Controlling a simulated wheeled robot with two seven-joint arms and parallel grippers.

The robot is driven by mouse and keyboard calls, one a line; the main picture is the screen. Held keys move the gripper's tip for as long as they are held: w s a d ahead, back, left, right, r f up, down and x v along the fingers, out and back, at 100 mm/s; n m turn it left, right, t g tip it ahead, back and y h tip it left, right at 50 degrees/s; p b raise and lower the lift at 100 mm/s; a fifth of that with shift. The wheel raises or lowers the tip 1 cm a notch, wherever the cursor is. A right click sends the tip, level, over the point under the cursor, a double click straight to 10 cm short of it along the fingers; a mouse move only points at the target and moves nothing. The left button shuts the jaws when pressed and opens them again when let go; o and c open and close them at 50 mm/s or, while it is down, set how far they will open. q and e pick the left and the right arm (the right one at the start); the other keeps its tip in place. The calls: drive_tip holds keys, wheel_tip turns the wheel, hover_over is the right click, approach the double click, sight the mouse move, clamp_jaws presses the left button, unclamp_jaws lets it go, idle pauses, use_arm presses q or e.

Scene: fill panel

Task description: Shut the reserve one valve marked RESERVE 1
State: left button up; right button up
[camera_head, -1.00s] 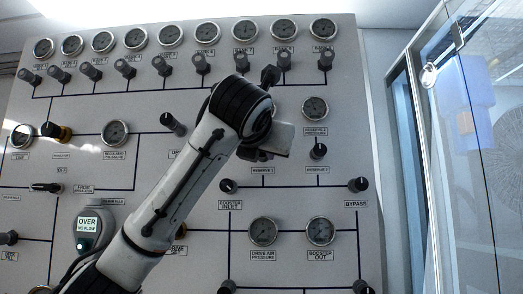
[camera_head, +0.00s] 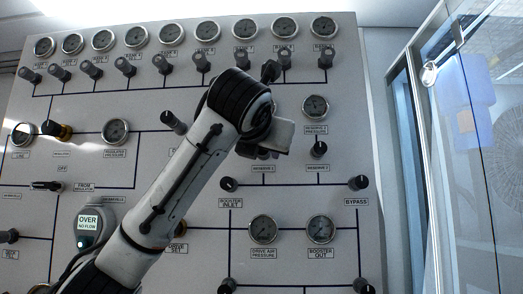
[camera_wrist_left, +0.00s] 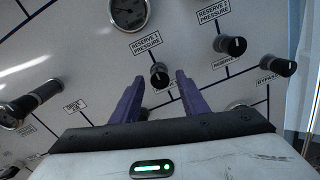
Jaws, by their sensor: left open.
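The RESERVE 1 valve is a black knob (camera_wrist_left: 159,76) below the RESERVE 1 PRESSURE label (camera_wrist_left: 146,45) in the left wrist view. My left gripper (camera_wrist_left: 158,80) is open, its two purple fingers on either side of the knob in that view. I cannot tell whether they touch it. In the head view the left gripper's white body (camera_head: 268,136) covers most of this area, and its fingers are hidden. The RESERVE 1 label (camera_head: 263,169) shows just below it. My right gripper is not in view.
The RESERVE 2 knob (camera_head: 319,149) is close on the right, with its gauge (camera_head: 315,107) above. The BOOSTER INLET knob (camera_head: 229,184) and BYPASS knob (camera_head: 359,183) sit lower. A row of bank knobs is above. A glass door (camera_head: 465,150) stands at the right.

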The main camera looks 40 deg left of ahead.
use_arm(q)
drive_tip(key=b+v, duration=0.2)
drive_tip(key=v, duration=0.7)
drive_tip(key=shift+s+d, duration=0.2)
